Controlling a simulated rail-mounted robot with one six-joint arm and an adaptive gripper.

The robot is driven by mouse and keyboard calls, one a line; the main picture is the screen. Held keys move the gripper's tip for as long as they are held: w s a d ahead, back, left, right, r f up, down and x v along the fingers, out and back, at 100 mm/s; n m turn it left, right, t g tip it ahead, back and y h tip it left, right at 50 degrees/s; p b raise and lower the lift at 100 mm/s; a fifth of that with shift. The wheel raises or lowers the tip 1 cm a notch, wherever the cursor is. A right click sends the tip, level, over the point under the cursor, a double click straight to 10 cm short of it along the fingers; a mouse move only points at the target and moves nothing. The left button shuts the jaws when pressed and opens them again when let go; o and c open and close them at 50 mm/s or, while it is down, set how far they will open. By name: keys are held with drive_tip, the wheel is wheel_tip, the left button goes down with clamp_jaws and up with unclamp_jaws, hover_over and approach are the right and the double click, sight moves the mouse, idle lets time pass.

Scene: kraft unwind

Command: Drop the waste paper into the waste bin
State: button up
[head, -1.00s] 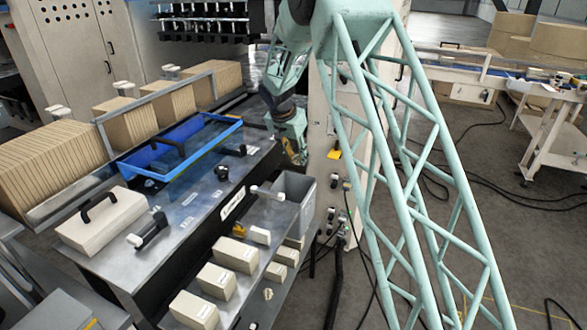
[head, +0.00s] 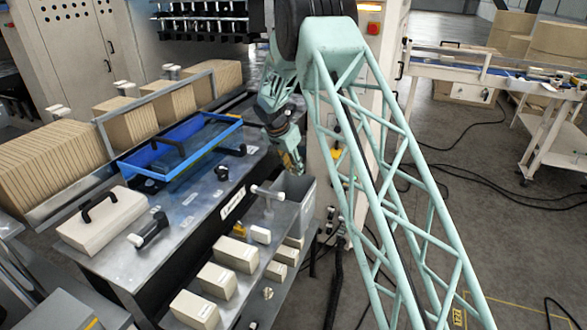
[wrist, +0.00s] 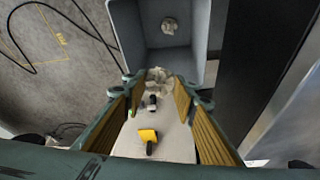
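My gripper (head: 292,168) hangs beside the grey waste bin (head: 308,196), near its back rim. In the wrist view my gripper (wrist: 158,84) has its fingers parted by a crumpled piece of waste paper (wrist: 158,76), which sits between the fingertips and looks held. The paper does not show clearly in the head view. The waste bin (wrist: 143,45) lies just beyond the fingertips, its mouth open toward the camera. Another pale crumpled lump (wrist: 170,25) lies inside the bin.
A pale cabinet with a yellow switch (wrist: 148,136) stands close by the fingers. The blue tray (head: 165,165) and cream boxes (head: 217,280) occupy the benches left of the bin. Cables lie on the floor at right.

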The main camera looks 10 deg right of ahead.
drive_tip(key=shift+f, duration=0.15)
drive_tip(key=shift+f, duration=2.85)
drive_tip(key=o, duration=0.7)
drive_tip(key=shift+r, duration=0.1)
drive_tip(key=v, duration=1.1)
drive_tip(key=shift+r, duration=0.35)
drive_tip(key=shift+s+a, duration=0.1)
drive_tip(key=shift+s, duration=0.05)
